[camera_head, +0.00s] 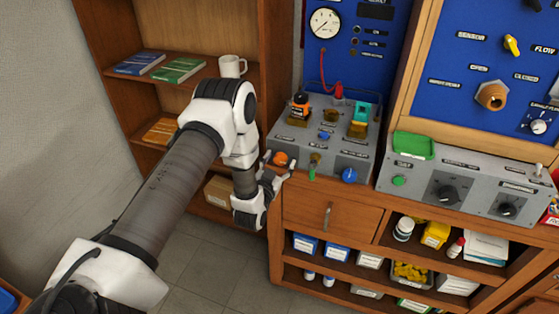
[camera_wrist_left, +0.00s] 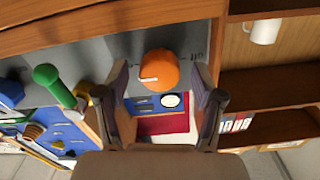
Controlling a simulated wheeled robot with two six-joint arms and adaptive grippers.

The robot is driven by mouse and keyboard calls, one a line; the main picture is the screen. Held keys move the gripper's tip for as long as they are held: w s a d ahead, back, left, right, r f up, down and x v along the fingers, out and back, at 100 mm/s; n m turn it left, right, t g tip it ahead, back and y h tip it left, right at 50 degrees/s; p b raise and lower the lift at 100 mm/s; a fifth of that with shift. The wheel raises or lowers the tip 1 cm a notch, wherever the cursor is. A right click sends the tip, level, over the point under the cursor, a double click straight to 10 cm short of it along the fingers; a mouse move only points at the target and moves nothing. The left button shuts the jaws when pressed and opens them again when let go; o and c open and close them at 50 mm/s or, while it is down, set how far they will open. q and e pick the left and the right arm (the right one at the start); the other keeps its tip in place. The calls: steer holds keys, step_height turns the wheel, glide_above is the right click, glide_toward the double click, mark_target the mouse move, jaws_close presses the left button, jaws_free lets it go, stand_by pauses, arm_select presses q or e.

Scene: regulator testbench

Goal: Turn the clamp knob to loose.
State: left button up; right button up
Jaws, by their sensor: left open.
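An orange knob (camera_head: 280,158) sits at the left of the sloped front of the grey bench box (camera_head: 318,163). In the left wrist view the orange knob (camera_wrist_left: 159,70) shows close up, with a white pointer mark towards its left side. My left gripper (camera_head: 279,177) is just in front of it, open and empty. In the left wrist view my left gripper (camera_wrist_left: 161,84) has its fingers spread on both sides of the knob, with gaps. I cannot tell whether they reach around it. The lettering near the knob is too small to read surely. My right gripper is not in view.
A green-handled lever (camera_head: 313,167) and a blue knob (camera_head: 349,175) are to the right on the same face. A second grey control box (camera_head: 420,184) stands further right. A wooden shelf with books and a white mug (camera_head: 232,66) is at the left. A drawer (camera_head: 328,213) is below.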

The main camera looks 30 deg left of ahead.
arm_select(q)
steer(key=shift+w+f, duration=0.15)
steer(key=c, duration=1.1)
steer(key=shift+c, duration=0.2)
